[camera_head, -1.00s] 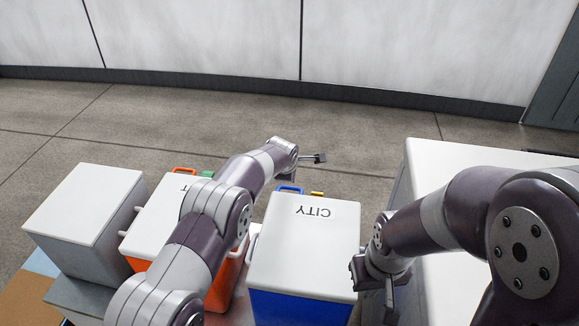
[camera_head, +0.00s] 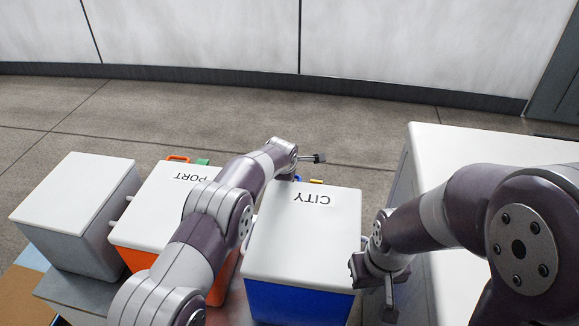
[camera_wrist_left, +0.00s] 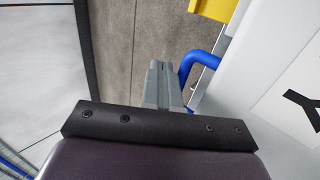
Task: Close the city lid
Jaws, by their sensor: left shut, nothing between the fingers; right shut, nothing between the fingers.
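The city box (camera_head: 300,302) is blue, with a white lid (camera_head: 300,240) marked CITY, upside down in the head view. The lid lies flat on the box, and I see no gap along its front edge. My left gripper (camera_head: 318,158) is shut and empty, beyond the lid's far edge. In the left wrist view its fingers (camera_wrist_left: 160,85) are beside a blue handle (camera_wrist_left: 203,63), and the white lid with part of its label (camera_wrist_left: 300,100) is at the right. My right gripper (camera_head: 389,300) is shut and empty, just right of the box; its tips are hard to make out.
An orange box (camera_head: 137,258) with a white lid marked PORT stands to the left, partly behind my left arm. A grey box (camera_head: 75,205) with a white lid is further left. A large white-topped unit (camera_head: 480,150) stands at the right. Open floor lies beyond the boxes.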

